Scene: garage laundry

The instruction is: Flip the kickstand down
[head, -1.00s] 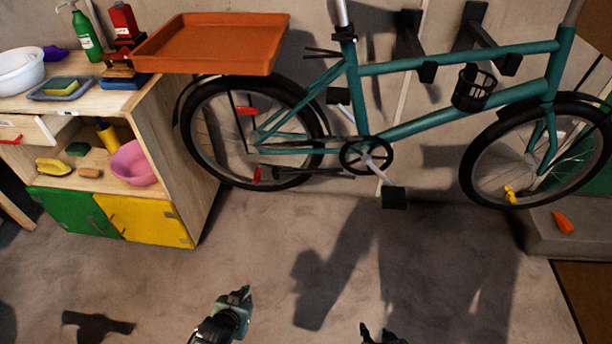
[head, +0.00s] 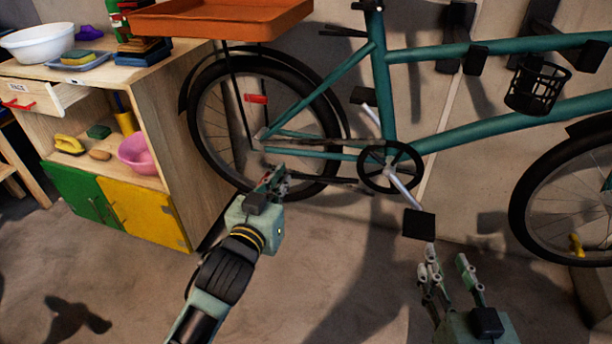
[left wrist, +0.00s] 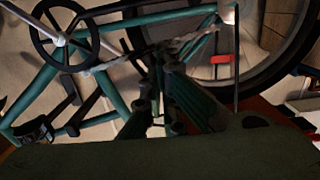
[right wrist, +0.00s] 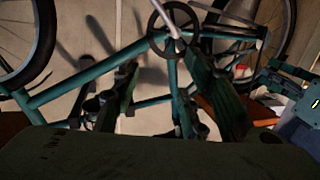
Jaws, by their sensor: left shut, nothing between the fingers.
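The teal bicycle (head: 383,90) stands side-on against the wall. Its kickstand (head: 345,182) looks like a dark bar, roughly level, low beside the rear wheel. Its red end is largely hidden by my left gripper (head: 274,178), which is shut and empty in front of the lower rear wheel. I cannot tell whether it touches the kickstand. The left wrist view shows the left fingers (left wrist: 166,75) close together before the frame and rear wheel. My right gripper (head: 447,265) is open and empty, below the black pedal (head: 419,225); its spread fingers show in the right wrist view (right wrist: 160,95).
A wooden cabinet (head: 172,150) with green and yellow doors stands left of the rear wheel. An orange tray (head: 215,20) sits above that wheel. The crank (head: 390,166) and pedal stick out toward me. The concrete floor (head: 130,270) in front is clear.

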